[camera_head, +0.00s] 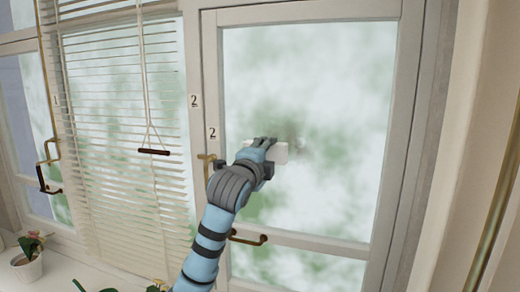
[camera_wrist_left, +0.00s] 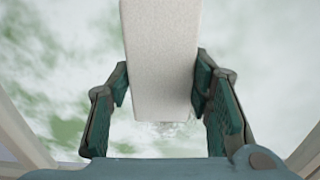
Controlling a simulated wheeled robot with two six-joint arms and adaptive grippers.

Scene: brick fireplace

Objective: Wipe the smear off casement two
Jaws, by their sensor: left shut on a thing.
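Casement two (camera_head: 212,200) is a white-framed window with a "2" label (camera_head: 212,133) on its left stile. Its glass (camera_head: 320,70) shows blurred green and white outside. A greyish smear (camera_head: 292,130) shows on the pane around and above my left gripper (camera_head: 266,156). That gripper is shut on a white block-shaped sponge (camera_head: 281,153), held at the glass. In the left wrist view the sponge (camera_wrist_left: 160,60) sits between both fingers, pointing at the pane; some speckled marks (camera_wrist_left: 175,128) show beneath it. I cannot tell whether it touches the glass. My right gripper is out of view.
A brass handle (camera_head: 207,160) and a lower brass handle (camera_head: 248,238) stick out near my arm. Left are blinds (camera_head: 115,110) with a hanging cord and dark pull (camera_head: 153,151). A potted plant (camera_head: 27,264) stands on the sill. A brass rod (camera_head: 497,215) is at right.

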